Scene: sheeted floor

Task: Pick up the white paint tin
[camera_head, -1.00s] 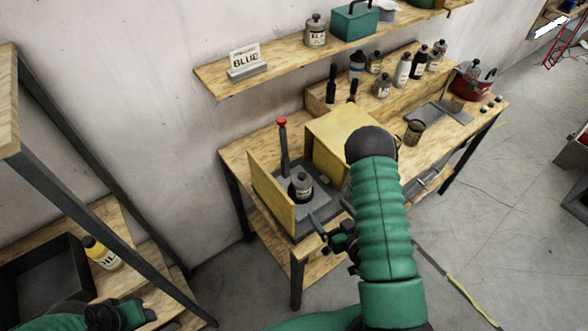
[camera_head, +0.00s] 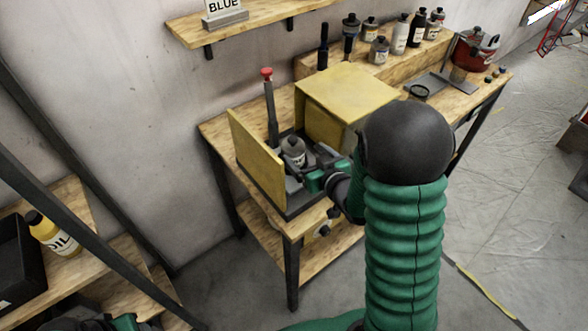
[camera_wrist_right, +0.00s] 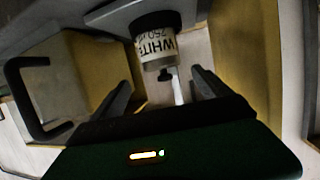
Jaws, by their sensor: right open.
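The white paint tin (camera_head: 293,148) is a small grey-capped tin standing on the grey base between two yellow panels. In the right wrist view the tin (camera_wrist_right: 157,50) shows a pale label reading WHITE. My right gripper (camera_head: 308,168) is open, low and close beside the tin on its near right side. In the right wrist view the tin is centred just past the two spread fingers of the gripper (camera_wrist_right: 160,82); contact cannot be told. My left gripper (camera_head: 115,322) shows only partly at the lower left edge, and its jaws are unclear.
A yellow panel (camera_head: 257,160) stands left of the tin, a yellow box (camera_head: 345,92) behind right. A red-topped lever (camera_head: 270,105) rises behind it. Several bottles line the raised shelf. An oil bottle (camera_head: 52,232) stands on the left rack.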

